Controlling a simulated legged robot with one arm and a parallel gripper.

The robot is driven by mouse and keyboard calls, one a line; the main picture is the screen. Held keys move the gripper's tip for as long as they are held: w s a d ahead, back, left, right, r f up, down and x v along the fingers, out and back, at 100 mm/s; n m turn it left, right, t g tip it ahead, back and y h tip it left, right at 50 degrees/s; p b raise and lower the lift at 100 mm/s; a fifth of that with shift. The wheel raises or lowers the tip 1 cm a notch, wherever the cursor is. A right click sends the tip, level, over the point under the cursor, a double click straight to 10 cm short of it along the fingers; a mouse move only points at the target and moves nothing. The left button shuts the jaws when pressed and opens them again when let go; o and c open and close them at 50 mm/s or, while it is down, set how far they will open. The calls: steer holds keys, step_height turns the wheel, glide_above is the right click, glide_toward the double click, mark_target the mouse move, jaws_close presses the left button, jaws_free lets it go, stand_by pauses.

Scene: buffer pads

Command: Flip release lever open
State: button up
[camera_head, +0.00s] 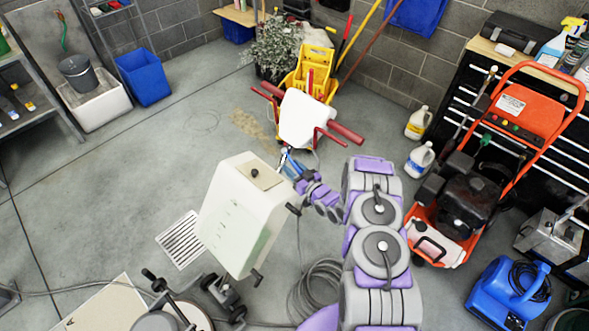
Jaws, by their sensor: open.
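A floor buffer stands in the middle, with a cream tank (240,225) and a white handle head (303,117) with dark red grips (345,133) at its sides. Thinner red levers (331,138) show by the grips; I cannot tell which part is the release lever. My gripper (284,158) is at the end of my purple and grey arm, between the tank's top and the handle head. It is small in view and open, with nothing seen in it. I cannot tell whether it touches the buffer.
A yellow mop bucket (307,75) stands behind the handle. A grey hose (318,285) lies coiled on the floor beside my arm. An orange pressure washer (460,205), white jugs (419,160) and a blue machine (508,292) stand at right. The left floor is mostly clear.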

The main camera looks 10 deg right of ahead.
steer(key=shift+d, duration=0.75)
steer(key=c, duration=0.6)
steer(key=shift+a, duration=0.3)
jaws_close()
steer(key=shift+d+r, duration=0.1)
